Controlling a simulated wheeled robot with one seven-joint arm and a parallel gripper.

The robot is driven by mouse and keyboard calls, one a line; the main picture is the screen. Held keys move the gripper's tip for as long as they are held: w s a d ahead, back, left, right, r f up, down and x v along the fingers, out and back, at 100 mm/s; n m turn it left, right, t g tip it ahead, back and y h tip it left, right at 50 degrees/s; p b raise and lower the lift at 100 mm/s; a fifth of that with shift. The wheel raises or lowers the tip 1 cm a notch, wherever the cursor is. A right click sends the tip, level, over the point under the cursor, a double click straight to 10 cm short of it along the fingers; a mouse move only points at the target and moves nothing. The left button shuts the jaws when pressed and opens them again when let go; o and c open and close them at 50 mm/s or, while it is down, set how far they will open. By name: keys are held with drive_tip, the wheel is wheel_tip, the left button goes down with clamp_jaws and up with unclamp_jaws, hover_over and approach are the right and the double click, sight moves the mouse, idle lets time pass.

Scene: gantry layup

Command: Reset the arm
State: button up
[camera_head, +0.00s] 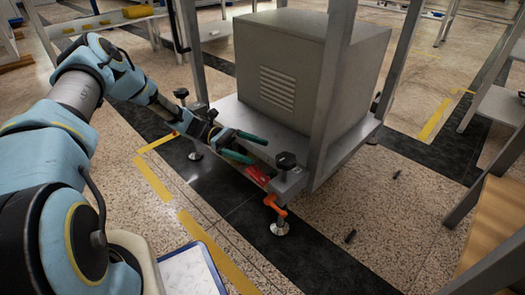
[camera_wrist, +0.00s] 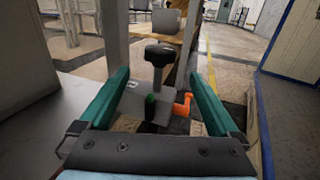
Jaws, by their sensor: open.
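My gripper (camera_head: 245,146) is at the end of my arm, which reaches from the left of the head view to the low shelf of a metal frame. In the wrist view my gripper (camera_wrist: 160,90) shows two green fingers spread wide, with nothing held between them. Ahead of the fingers, at the frame's corner, stands a black knob (camera_wrist: 160,54) on a post; it also shows in the head view (camera_head: 286,160). An orange clamp-like part (camera_wrist: 182,104) is at the same corner, also in the head view (camera_head: 273,204). A red part (camera_head: 258,174) lies by the fingertips.
A large grey box (camera_head: 310,60) fills much of the shelf (camera_head: 230,112) beside my gripper. A metal upright (camera_head: 334,80) stands close to its right. Speckled floor with yellow tape (camera_head: 152,178) is open in front.

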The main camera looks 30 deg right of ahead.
drive_tip(key=shift+w, duration=0.1)
idle(0.4)
drive_tip(key=a+r+m+t+y+p, duration=0.25)
drive_tip(key=a+r+t, duration=0.4)
drive_tip(key=a, duration=0.55)
drive_tip(key=s+a+r+m+t+y+p, duration=0.1)
drive_tip(key=a+r+m+t+y, duration=0.3)
drive_tip(key=a+r, duration=0.55)
drive_tip(key=a+r+m+t+y+p, duration=0.1)
drive_tip(key=a+r+t+y, duration=0.2)
drive_tip(key=a+r+t, duration=0.7)
drive_tip(key=a+r+g+p, duration=0.3)
drive_tip(key=r+p, duration=3)
drive_tip(key=p, duration=0.5)
drive_tip(key=shift+g, duration=0.35)
